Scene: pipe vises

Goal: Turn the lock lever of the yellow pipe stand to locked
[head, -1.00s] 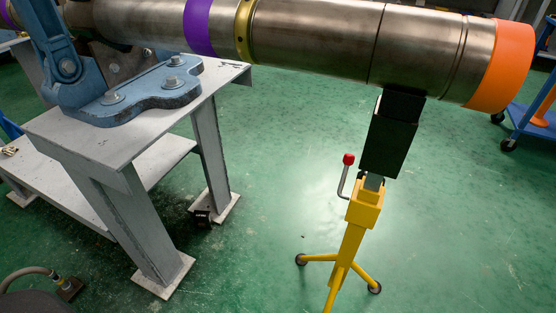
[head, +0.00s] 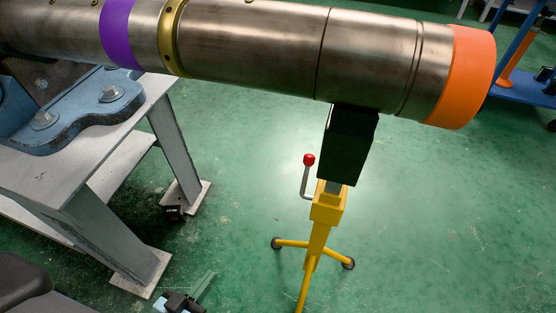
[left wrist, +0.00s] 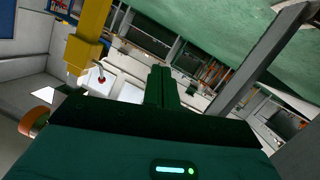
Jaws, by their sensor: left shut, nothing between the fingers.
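The yellow pipe stand (head: 320,230) stands on the green floor under the pipe, its black head (head: 348,145) below the pipe near the orange end. Its grey lock lever (head: 305,182) sticks out on the left of the collar and bends upward to a red knob (head: 309,160). My left gripper (head: 208,279) is low at the bottom of the head view, left of the stand and apart from it. It is shut and empty. In the left wrist view its fingers (left wrist: 161,74) are together; the stand (left wrist: 90,35) and the red knob (left wrist: 101,80) show tilted at upper left.
The large steel pipe (head: 250,48), with purple, gold and orange bands, spans the top. A grey steel bench (head: 85,165) with a blue clamp (head: 75,115) stands at left. A blue cart (head: 525,88) is at far right.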

